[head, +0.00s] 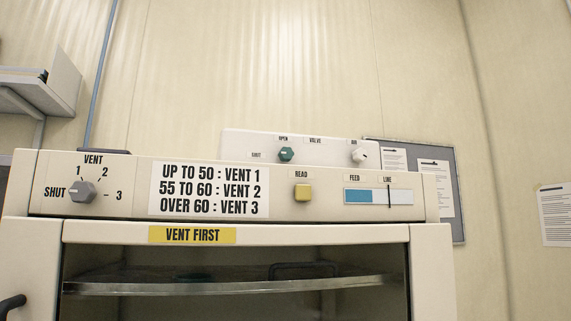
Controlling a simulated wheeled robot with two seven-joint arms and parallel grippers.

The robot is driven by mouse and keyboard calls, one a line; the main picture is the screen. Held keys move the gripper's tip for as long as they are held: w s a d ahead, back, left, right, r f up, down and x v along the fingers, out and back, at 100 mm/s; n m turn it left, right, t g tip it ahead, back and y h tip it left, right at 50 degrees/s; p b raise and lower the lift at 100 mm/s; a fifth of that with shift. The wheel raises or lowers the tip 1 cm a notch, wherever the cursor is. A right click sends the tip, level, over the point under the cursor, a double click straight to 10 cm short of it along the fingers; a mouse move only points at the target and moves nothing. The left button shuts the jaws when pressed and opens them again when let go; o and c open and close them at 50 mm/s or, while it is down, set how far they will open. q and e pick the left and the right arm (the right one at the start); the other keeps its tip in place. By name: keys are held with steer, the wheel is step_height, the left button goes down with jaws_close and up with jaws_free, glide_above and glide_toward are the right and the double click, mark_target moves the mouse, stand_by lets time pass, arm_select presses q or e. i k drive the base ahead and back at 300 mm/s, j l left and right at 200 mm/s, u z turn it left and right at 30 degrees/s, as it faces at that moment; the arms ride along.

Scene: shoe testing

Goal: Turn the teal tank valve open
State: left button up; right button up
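The teal valve knob (286,154) sits on a white panel (320,145) that stands behind and above the cabinet's front panel. Labels near it read "OPEN", "VALVE" and "SHUT". The knob is small in the picture, and I cannot tell for sure which label it points at. A white knob (360,156) is to its right on the same panel. Neither of my grippers shows in the head view.
The cabinet front panel (120,205) carries a grey VENT dial (83,191), a yellow READ button (303,194) and a FEED gauge (379,196). Below is a "VENT FIRST" label (192,235) above a dark window. A notice board (459,215) hangs behind, right.

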mark_target(287, 155)
steer(key=l+u, duration=0.2)
steer(key=l, duration=0.5)
steer(key=k+l+u, duration=0.15)
steer(key=l, duration=0.55)
steer(key=l+u, duration=0.2)
steer(key=l, duration=0.5)
